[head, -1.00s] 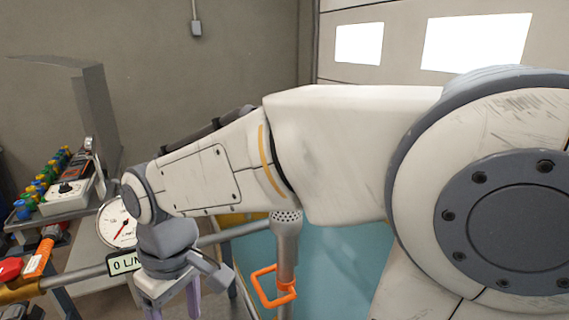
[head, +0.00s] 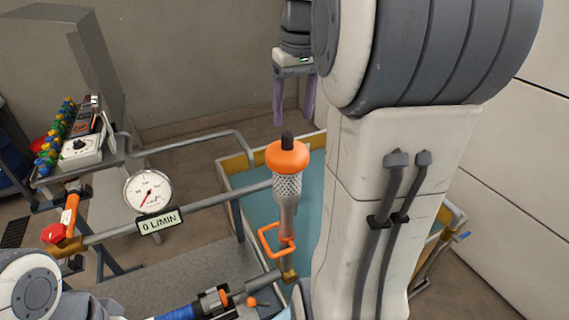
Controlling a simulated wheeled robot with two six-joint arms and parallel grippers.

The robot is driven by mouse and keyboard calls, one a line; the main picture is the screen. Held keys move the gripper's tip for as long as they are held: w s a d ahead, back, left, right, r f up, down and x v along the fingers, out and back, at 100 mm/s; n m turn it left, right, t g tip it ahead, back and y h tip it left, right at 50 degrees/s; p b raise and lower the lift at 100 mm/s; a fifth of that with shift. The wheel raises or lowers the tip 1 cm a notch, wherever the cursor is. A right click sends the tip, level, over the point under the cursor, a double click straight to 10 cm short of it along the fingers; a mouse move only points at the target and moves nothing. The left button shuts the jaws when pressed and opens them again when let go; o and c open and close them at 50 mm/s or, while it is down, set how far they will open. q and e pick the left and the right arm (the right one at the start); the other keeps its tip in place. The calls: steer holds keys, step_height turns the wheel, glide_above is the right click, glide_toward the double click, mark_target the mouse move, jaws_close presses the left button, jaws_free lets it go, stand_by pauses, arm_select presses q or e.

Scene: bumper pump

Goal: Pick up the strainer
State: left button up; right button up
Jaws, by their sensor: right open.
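The strainer (head: 287,186) looks like a perforated grey cylinder, upright under a round orange cap with a black knob, over the pool's left edge. An orange loop handle hangs at its lower left side. My right gripper (head: 293,116) is open and empty, with its purple fingers pointing down. In the picture it shows just above the orange cap, apart from it; how far it is in depth I cannot tell. My left gripper is not in view; only part of my left arm shows at the lower left.
A pipe with a round gauge (head: 148,192) and a display reading 0 L/MIN (head: 159,221) runs left of the strainer. A teal pool with a yellow rim (head: 236,162) lies behind it. My right arm hides much of the right side.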

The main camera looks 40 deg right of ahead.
mark_target(287, 134)
steer(key=shift+w+a+f+p, duration=0.15)
steer(key=shift+f+p, duration=0.25)
steer(key=shift+f, duration=0.2)
steer(key=f, duration=0.1)
steer(key=f+p, duration=0.1)
steer(key=f, duration=0.1)
steer(key=shift+w+a+f, duration=0.1)
steer(key=shift+w+f, duration=0.15)
steer(key=shift+w, duration=0.1)
steer(key=shift+f, duration=0.45)
steer(key=shift+w, duration=0.1)
jaws_close()
steer(key=shift+r, duration=0.1)
